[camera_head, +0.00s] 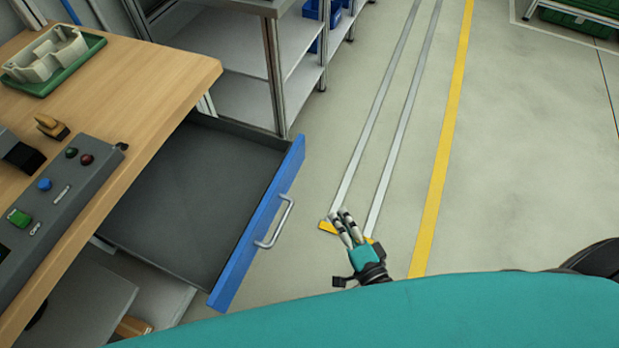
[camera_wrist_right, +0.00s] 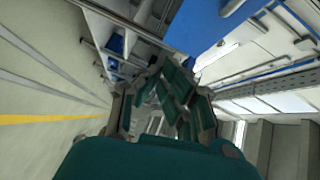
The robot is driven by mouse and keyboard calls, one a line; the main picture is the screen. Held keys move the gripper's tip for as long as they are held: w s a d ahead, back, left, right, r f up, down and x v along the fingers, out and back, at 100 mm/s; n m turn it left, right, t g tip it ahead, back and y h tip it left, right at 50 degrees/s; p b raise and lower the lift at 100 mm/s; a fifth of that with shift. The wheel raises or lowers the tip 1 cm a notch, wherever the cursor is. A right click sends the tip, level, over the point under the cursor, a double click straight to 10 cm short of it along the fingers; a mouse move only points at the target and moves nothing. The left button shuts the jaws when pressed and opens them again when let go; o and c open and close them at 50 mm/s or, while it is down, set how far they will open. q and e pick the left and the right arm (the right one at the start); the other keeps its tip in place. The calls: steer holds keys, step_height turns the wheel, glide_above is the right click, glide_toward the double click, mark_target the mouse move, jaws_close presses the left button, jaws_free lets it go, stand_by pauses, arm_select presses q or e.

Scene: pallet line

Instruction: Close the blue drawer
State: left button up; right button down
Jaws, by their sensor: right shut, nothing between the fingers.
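The blue drawer stands open under the wooden workbench in the head view, with its blue front (camera_head: 262,222) facing right. A silver handle (camera_head: 275,224) is on that front. The grey inside of the drawer is empty. My right gripper (camera_head: 345,222) is right of the drawer front, apart from it, over the floor. It is shut and empty. In the right wrist view the fingers of my right gripper (camera_wrist_right: 168,85) fill the middle, with a blue panel (camera_wrist_right: 225,25) beyond them at the upper right. My left gripper is not in view.
The workbench (camera_head: 150,80) holds a control box (camera_head: 50,215) with buttons and a green tray (camera_head: 62,80) with a beige part. A metal shelf (camera_head: 300,75) stands behind the drawer. The floor to the right is clear, with a yellow line (camera_head: 440,165).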

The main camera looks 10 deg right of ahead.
step_height(320, 180, up, 3)
steer(key=m+t, duration=0.1)
steer(key=m, duration=0.1)
steer(key=p, duration=0.1)
glide_toward(300, 157)
steer(key=w+d, duration=0.3)
steer(key=w+a, duration=0.2)
steer(key=a, duration=0.1)
steer(key=shift+a+f, duration=0.1)
steer(key=shift+a, duration=0.3)
steer(key=shift+w, duration=0.1)
